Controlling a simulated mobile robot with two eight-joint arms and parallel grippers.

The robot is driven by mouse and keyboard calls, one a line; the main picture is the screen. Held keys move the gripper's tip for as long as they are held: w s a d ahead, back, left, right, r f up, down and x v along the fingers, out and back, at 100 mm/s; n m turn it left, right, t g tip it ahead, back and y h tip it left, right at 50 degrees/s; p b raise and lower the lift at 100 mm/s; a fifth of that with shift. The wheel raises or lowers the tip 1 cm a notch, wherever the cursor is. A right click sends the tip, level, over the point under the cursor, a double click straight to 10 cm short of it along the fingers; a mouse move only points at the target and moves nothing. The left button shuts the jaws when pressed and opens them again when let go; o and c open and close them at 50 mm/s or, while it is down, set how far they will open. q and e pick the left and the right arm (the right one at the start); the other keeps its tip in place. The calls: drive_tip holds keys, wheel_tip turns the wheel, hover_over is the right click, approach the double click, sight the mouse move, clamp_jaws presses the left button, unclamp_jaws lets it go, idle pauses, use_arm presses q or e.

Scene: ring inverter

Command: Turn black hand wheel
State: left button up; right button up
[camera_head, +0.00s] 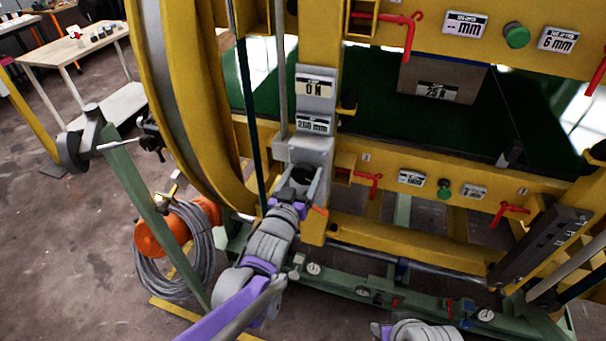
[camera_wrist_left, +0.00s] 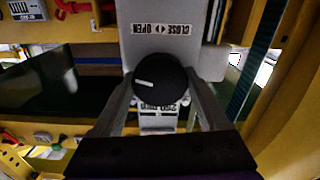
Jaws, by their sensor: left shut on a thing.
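The black hand wheel (camera_wrist_left: 160,79) is a round black knob with a white mark pointing left in the left wrist view. It sits below a "CLOSE OPEN" label (camera_wrist_left: 161,29) on a grey housing (camera_head: 313,150). My left gripper (camera_wrist_left: 160,98) has one finger on each side of the wheel and is shut on it. In the head view the left gripper (camera_head: 301,180) reaches up to the housing, and the wheel (camera_head: 302,174) shows dark between the fingers. Part of my right arm (camera_head: 425,331) shows at the bottom edge; its finger opening cannot be made out.
The yellow ring frame (camera_head: 165,90) stands left of the housing. A green lower beam (camera_head: 375,294) with gauges runs beneath. Red handles (camera_head: 368,180) stick out on the right. An orange cable reel (camera_head: 165,232) lies on the floor at left, and a wooden table (camera_head: 75,45) stands behind.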

use_arm(q)
drive_tip(key=shift+m, duration=0.3)
drive_tip(key=m+p, duration=0.1)
drive_tip(key=m, duration=0.4)
drive_tip(key=shift+m, duration=0.3)
drive_tip(key=m+p, duration=0.1)
drive_tip(key=m, duration=0.4)
drive_tip(key=shift+d+m, duration=0.1)
drive_tip(key=shift+m, duration=0.3)
drive_tip(key=shift+m, duration=0.3)
drive_tip(key=o, duration=1.3)
drive_tip(key=shift+c, duration=0.2)
